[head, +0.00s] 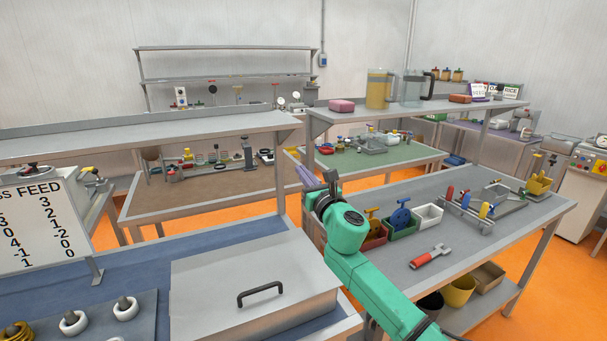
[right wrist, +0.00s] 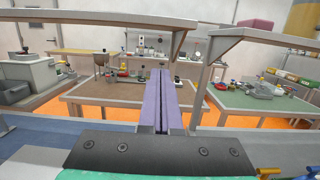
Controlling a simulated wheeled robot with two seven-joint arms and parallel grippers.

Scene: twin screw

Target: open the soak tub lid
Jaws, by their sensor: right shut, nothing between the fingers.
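The soak tub is most likely the grey metal box with a flat lid (head: 215,275) at the bottom middle of the head view. The lid lies flat and closed, with a black bar handle (head: 261,292) on top. My right gripper (head: 305,176) is beyond the tub's far right corner, raised above the bench and apart from the lid. In the right wrist view its two purple fingers (right wrist: 160,100) lie together, shut and empty, pointing toward the far benches. The tub does not show in that view. My left gripper is not in view.
A blue-topped bench (head: 120,265) bears the tub, a panel with white rings (head: 73,322) and a sign (head: 40,215). A shelf (head: 415,112) stands beyond my right arm. The grey table (head: 470,260) at right holds bins and a red-handled tool (head: 428,257).

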